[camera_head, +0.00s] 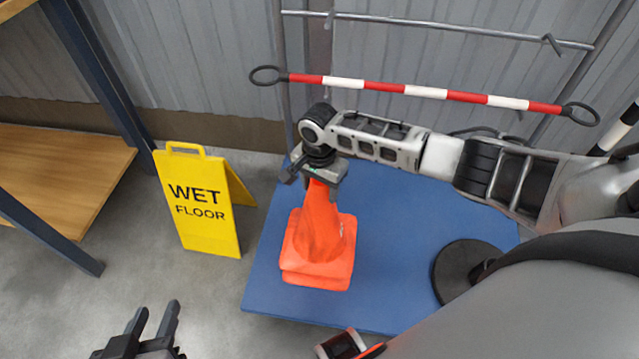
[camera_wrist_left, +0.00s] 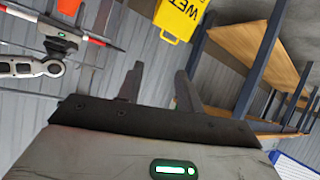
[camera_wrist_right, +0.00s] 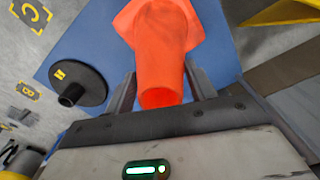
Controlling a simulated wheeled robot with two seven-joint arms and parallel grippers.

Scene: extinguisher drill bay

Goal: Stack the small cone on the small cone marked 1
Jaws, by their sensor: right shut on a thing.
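Two small orange cones stand nested on the blue platform in the head view, the upper cone (camera_head: 320,222) over the lower cone (camera_head: 315,281). Only the base edge of the lower one shows below the upper base, and no number mark is visible. My right gripper (camera_head: 318,172) is shut on the top of the upper cone from above. The right wrist view shows this orange cone (camera_wrist_right: 162,45) between the fingers. My left gripper (camera_head: 154,318) is open and empty at the bottom left, away from the cones; its spread fingers show in the left wrist view (camera_wrist_left: 160,85).
The blue platform (camera_head: 400,290) carries a black round base (camera_head: 452,272) right of the cones. A yellow wet-floor sign (camera_head: 200,210) stands left of it. A red-and-white bar (camera_head: 425,92) hangs behind my right arm. A wooden shelf (camera_head: 60,180) is at the far left.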

